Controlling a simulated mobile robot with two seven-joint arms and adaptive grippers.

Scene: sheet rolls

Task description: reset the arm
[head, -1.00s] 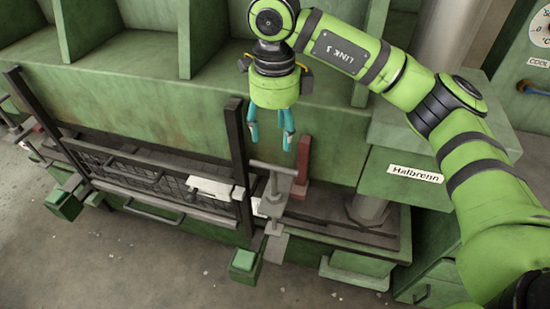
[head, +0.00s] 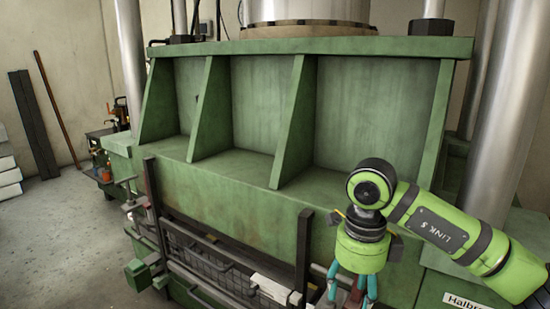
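My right arm (head: 445,235) comes in from the right edge in the head view. Its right gripper (head: 352,288) points down at the lower right, in front of the green machine's front face (head: 240,205). My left gripper is not in view.
The green machine (head: 350,48) has open bays above its front. Dark upright posts (head: 303,255) and a mesh rack (head: 215,262) stand along the front, close to my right gripper. A metal column (head: 515,110) is at the right. Open floor (head: 60,240) is at the left.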

